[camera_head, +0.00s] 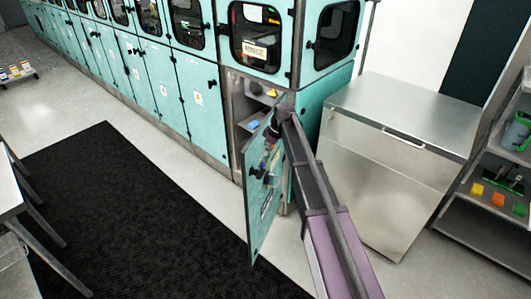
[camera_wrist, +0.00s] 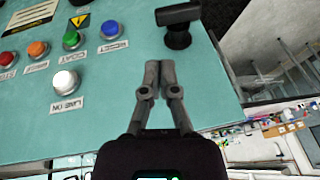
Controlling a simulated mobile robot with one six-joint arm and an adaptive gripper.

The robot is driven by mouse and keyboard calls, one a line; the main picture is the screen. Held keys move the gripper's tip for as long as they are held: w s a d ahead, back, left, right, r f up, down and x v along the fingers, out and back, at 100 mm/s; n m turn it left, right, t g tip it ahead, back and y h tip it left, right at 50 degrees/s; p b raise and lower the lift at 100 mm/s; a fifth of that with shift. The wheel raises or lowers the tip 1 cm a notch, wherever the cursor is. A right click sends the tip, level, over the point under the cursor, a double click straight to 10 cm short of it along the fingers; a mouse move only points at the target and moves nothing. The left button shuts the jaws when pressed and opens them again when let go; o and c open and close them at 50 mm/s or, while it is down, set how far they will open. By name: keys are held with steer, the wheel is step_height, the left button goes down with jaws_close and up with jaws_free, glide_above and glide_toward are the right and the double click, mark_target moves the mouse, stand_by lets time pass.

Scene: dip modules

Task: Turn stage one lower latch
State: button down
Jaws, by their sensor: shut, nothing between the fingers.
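A black latch (camera_wrist: 178,24) with a bar-shaped handle stands out from a teal panel (camera_wrist: 118,85) in the wrist view, near the panel's edge. My gripper (camera_wrist: 159,66) is shut and empty. Its fingertips appear just below and left of the latch in the picture; I cannot tell whether they touch it. In the head view a teal lower door (camera_head: 256,215) stands swung open at the near end of the cabinet row, with black hardware on its face. My arm reaches to the door's top, and my gripper cannot be made out clearly there.
Labelled push buttons, including a white one (camera_wrist: 65,81) and a green one (camera_wrist: 107,28), sit left of the fingers. The open cabinet has inner shelves (camera_head: 249,103). A steel cabinet (camera_head: 385,170) stands close right of my arm. A black mat (camera_head: 110,210) covers the floor at left.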

steer(key=w+p+v, duration=0.1)
steer(key=p+v, duration=0.4)
steer(key=v, duration=0.2)
steer(key=shift+d+p, duration=0.25)
steer(key=shift+p, duration=0.15)
steer(key=shift+w+f, duration=0.1)
steer(key=shift+w, duration=0.1)
steer(key=s+d+f+m+h+b, duration=0.1)
steer(key=s+d+m, duration=0.3)
steer(key=s, duration=0.6)
steer(key=s+d+f+m+h+b, duration=0.1)
steer(key=s+d+m, duration=0.3)
steer(key=s, duration=0.7)
steer(key=s+d+f+m+h+b, duration=0.1)
steer(key=s+d+m, duration=0.4)
steer(key=s, duration=0.5)
step_height(320, 180, down, 3)
steer(key=shift+s+d+r+h+b, duration=0.25)
steer(key=shift+d+h+b, duration=0.15)
steer(key=shift+d+b, duration=0.45)
steer(key=shift+d, duration=0.1)
